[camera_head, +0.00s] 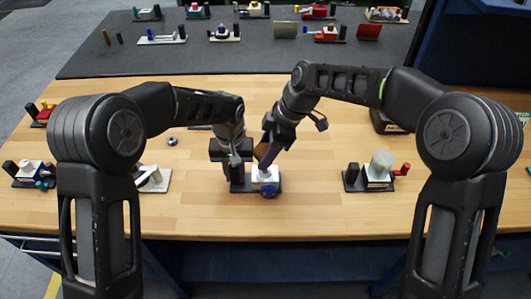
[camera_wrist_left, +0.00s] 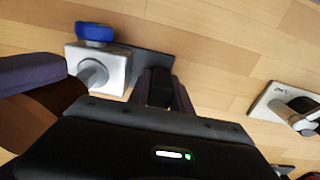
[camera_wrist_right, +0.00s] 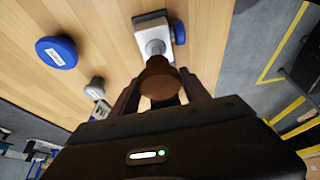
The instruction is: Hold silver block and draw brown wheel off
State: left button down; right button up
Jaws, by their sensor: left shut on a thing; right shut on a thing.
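The silver block (camera_head: 265,174) stands on a dark base plate near the table's front, with a blue wheel (camera_head: 269,190) on its front side. It also shows in the left wrist view (camera_wrist_left: 112,72), with a grey stem (camera_wrist_left: 92,73) pointing up. My left gripper (camera_head: 232,168) is shut on the black post (camera_wrist_left: 160,88) at the left end of that plate. My right gripper (camera_head: 268,150) is shut on the brown wheel (camera_wrist_right: 158,80), above the block and tilted. The stem lines up with the wheel in the right wrist view; I cannot tell whether they touch.
Another device (camera_head: 378,172) with a red handle stands to the right. A white-based piece (camera_head: 154,179) and a further device (camera_head: 34,174) stand to the left. A dark mat (camera_head: 270,58) behind holds several devices. The wooden table between the central and right devices is clear.

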pick_arm(q)
jog(key=shift+a+f, duration=0.15)
jog(key=shift+f, duration=0.05)
pick_arm(e)
jog(key=shift+r, duration=0.35)
pick_arm(q)
jog(key=shift+s, duration=0.1)
pick_arm(e)
jog(key=s+d, duration=0.3)
jog(key=d, duration=1.1)
jog(key=shift+d+f, duration=0.15)
jog(key=shift+w+f, duration=0.1)
jog(key=shift+f, duration=3.05)
